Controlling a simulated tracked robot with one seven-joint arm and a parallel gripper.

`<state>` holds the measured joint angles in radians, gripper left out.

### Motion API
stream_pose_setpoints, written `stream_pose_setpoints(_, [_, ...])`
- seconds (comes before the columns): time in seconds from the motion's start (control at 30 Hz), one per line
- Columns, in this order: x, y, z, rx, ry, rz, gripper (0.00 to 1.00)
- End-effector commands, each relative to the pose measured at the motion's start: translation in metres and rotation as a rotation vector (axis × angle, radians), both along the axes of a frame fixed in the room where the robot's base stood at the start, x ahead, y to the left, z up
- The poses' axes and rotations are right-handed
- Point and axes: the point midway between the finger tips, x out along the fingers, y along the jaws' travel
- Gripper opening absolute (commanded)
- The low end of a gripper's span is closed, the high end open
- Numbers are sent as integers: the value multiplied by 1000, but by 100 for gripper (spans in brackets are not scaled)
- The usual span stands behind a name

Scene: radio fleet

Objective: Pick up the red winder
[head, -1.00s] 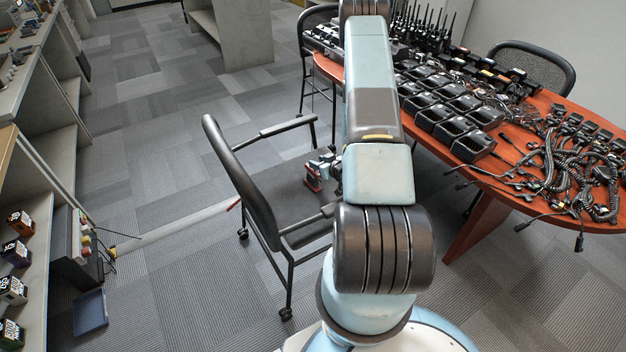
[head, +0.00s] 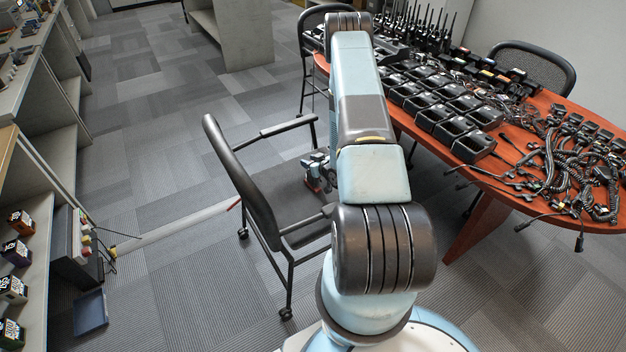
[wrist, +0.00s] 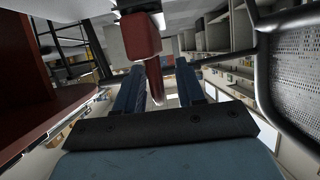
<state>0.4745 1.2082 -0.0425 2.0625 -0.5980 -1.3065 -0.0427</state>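The red winder (wrist: 140,36) is large in the wrist view, with a wide red block at the top and a narrower dark red part running down between the fingers. My gripper (wrist: 159,68) has its two blue fingers apart, one on each side of that narrow part. A gap shows between it and the right finger, so I see no grip. My arm hides some of this area, and contact with the seat cannot be told.
The black chair (head: 262,165) has an armrest and backrest close to my gripper. A red-brown table (head: 510,150) with chargers, radios and coiled cables stands at the right. Shelves (head: 50,150) line the left.

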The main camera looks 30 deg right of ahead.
Motion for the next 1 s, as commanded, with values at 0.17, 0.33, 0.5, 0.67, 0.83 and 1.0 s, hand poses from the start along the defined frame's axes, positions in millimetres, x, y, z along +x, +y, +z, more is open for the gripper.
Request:
stream_pose_setpoints(0.17, [0,0,0,0,0,0,35])
stream_pose_setpoints(0.33, [0,0,0,0,0,0,19])
stream_pose_setpoints(0.5, [0,0,0,0,0,-1,3])
stream_pose_setpoints(0.67, [0,0,0,0,0,-1,0])
stream_pose_setpoints(0.83, [0,0,0,0,0,-1,0])
stream_pose_setpoints(1.0, [0,0,0,0,-1,-1,0])
